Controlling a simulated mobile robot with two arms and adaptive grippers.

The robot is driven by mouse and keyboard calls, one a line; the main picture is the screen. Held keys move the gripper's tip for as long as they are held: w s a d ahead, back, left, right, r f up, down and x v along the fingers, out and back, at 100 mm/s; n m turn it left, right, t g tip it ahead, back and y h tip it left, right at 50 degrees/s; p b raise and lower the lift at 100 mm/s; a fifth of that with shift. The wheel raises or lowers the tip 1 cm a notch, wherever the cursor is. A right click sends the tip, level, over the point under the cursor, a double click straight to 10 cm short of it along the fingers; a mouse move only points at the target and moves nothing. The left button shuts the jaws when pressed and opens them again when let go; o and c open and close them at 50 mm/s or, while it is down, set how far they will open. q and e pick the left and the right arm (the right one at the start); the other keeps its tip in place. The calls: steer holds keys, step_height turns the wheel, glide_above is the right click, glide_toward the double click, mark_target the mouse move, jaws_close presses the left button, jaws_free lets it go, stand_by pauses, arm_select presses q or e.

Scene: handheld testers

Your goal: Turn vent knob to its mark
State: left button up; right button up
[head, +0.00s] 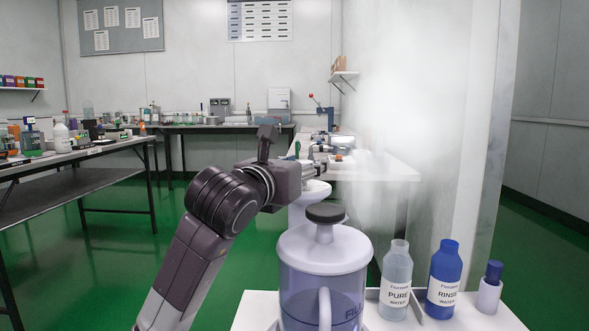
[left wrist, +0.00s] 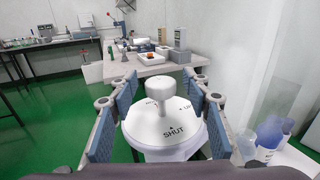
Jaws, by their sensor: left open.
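The vent knob (left wrist: 163,86) is a small white cap on a round white lid (left wrist: 150,132) in the left wrist view. I cannot tell where the knob points. My left gripper (left wrist: 160,92) is open, its blue-padded fingers apart on either side of the knob; I see no contact. In the head view my left gripper (head: 316,169) hangs over a white rounded top (head: 313,191), and the knob is hidden.
A clear jar (head: 322,262) with a dark cap stands close in front. A PURE WATER bottle (head: 396,278), a blue RINSE bottle (head: 444,275) and a small blue-capped bottle (head: 490,288) stand to its right. Crowded benches lie left and behind; green floor is clear at left.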

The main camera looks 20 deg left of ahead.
arm_select(q)
steer(key=s+a, duration=0.1)
steer(key=s, duration=1)
steer(key=shift+s, duration=0.25)
steer(key=shift+f, duration=0.1)
